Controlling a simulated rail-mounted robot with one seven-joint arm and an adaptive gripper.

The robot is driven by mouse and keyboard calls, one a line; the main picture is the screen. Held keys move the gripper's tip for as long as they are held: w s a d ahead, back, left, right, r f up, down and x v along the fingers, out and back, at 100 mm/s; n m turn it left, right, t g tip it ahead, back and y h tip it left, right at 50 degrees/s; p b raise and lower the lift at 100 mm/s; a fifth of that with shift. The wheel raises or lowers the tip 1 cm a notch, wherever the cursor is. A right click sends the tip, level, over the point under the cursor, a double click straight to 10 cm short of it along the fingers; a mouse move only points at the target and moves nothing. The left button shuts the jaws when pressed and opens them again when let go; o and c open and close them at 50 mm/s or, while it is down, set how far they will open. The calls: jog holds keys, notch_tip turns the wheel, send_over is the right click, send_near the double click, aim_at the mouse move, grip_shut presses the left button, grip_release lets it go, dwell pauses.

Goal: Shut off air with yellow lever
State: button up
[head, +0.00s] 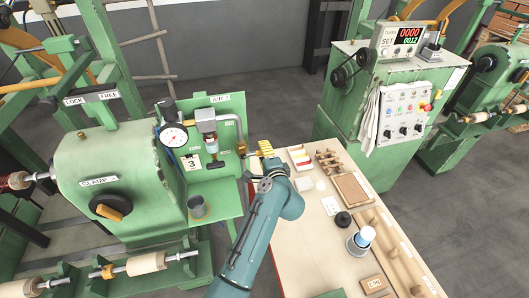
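A yellow lever (266,148) shows at the right of the green air panel, beside a small brass fitting (241,149) at the end of a grey pipe. It looks roughly in line with the fitting, but I cannot tell its exact angle. My gripper (263,168) is just below the lever in the picture, at the end of my teal arm. The gripper is small and dark here, and my arm partly covers it. I cannot tell whether its fingers are open or shut, or whether they touch the lever.
A pressure gauge (173,136), a filter-regulator (208,136) and a "3" tag (191,162) are left of the lever.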

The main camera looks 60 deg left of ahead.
jog(key=shift+r, duration=0.1)
jog(key=v, duration=1.2)
jog(key=shift+w, duration=0.1)
